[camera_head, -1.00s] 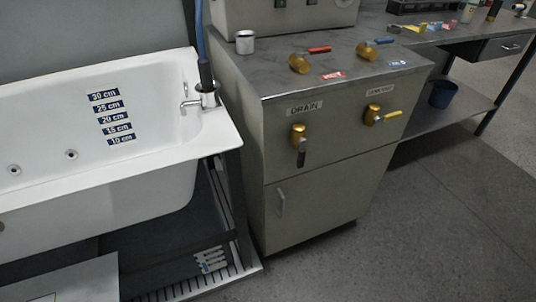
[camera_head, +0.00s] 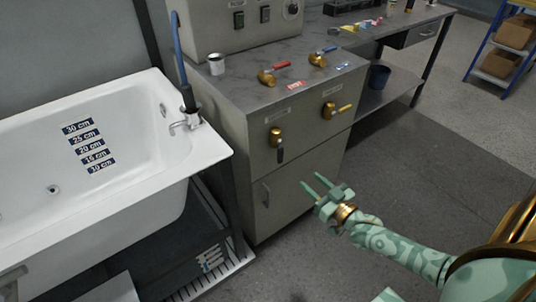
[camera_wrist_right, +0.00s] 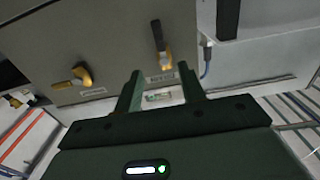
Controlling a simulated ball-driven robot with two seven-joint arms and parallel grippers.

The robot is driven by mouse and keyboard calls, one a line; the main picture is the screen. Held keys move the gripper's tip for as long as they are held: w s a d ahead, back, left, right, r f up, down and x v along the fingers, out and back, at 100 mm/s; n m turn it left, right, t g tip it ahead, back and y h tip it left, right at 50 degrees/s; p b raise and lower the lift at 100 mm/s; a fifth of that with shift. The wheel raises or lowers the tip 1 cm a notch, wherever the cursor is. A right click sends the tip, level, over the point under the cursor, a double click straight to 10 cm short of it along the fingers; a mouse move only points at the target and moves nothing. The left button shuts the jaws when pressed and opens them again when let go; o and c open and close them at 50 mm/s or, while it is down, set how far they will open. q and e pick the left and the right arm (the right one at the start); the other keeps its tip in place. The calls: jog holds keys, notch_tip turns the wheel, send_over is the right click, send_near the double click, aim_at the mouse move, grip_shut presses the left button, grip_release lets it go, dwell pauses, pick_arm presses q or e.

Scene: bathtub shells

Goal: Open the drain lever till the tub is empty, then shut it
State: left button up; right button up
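The drain lever (camera_head: 277,138) is a brass valve with a dark handle pointing straight down on the grey cabinet's front. It also shows in the right wrist view (camera_wrist_right: 157,38), where the picture is turned over and the handle points up. The white bathtub (camera_head: 205,152) stands at the left with depth labels from 10 to 30 cm on its inner wall. I cannot make out a water surface in it. My right gripper (camera_head: 311,184) is open and empty, in front of the cabinet, below and right of the lever, apart from it. My left gripper is out of view.
A second brass valve with a yellow handle (camera_head: 335,109) sits right of the drain lever. Valves with red (camera_head: 271,74) and blue (camera_head: 319,57) handles and a metal cup (camera_head: 216,64) are on the cabinet top (camera_head: 235,88). The floor (camera_head: 420,165) at the right is clear.

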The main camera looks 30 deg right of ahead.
aim_at(282, 155)
jog(key=w+b, duration=0.1)
jog(key=w, duration=0.3)
jog(key=w+b, duration=0.2)
jog(key=w, duration=0.3)
jog(key=w+a+b, duration=0.1)
jog(key=w+b, duration=0.1)
jog(key=w, duration=0.3)
jog(key=shift+w+f, duration=0.15)
jog(key=shift+f, duration=0.15)
jog(key=shift+w+a+r+b, duration=0.1)
jog(key=shift+w+r+b, duration=0.15)
jog(key=shift+w, duration=0.4)
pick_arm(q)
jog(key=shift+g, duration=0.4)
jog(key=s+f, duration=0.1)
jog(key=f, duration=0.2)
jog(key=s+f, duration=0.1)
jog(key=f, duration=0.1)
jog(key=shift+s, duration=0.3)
pick_arm(e)
grip_shut()
